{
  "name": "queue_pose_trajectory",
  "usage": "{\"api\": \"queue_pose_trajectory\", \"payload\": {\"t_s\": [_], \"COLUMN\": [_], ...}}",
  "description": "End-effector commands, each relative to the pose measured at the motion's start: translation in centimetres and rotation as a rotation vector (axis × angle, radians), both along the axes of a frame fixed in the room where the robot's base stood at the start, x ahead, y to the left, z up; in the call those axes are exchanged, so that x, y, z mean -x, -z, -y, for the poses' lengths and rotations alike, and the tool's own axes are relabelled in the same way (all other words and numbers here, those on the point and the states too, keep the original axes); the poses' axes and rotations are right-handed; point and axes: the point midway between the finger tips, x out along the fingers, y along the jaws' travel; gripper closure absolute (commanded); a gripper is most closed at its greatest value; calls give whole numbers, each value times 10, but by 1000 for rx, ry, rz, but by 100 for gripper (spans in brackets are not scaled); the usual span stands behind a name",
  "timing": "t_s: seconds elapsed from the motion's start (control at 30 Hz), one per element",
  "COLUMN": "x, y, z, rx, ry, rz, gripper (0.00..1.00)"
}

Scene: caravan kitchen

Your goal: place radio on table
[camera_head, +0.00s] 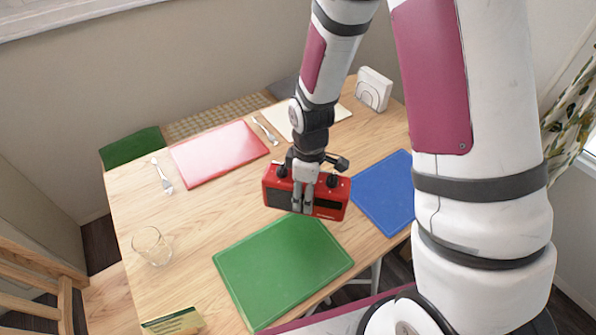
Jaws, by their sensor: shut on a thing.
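The red radio (330,200) has a dark front panel and dark knobs on top. My gripper (302,206) comes down over it from above and is shut on it, with the fingers in front of its face. The radio is over the wooden table (190,225), between the green mat and the blue mat. I cannot tell whether its underside touches the table. My fingers hide part of its front.
On the table lie a green mat (283,268), a blue mat (375,192) and a red mat (218,153). A clear glass (152,246) stands at left, a napkin holder (373,89) at the back right. A small box (172,322) is at the front edge. Bare wood shows left of the radio.

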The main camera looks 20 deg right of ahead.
Motion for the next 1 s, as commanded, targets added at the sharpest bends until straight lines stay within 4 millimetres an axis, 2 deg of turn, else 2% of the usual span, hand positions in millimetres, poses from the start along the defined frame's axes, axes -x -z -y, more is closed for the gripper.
{"api": "queue_pose_trajectory", "payload": {"t_s": [0.3, 0.5, 0.63, 0.77, 1.0], "x": [30, 46, 48, 35, -17], "y": [3, 4, 5, 6, 11], "z": [-10, -11, -11, -8, 4], "rx": [9, 15, 18, 18, 18], "ry": [-544, -756, -813, -825, -823], "rz": [13, 14, 14, 14, 14], "gripper": [98, 98, 98, 98, 98]}}
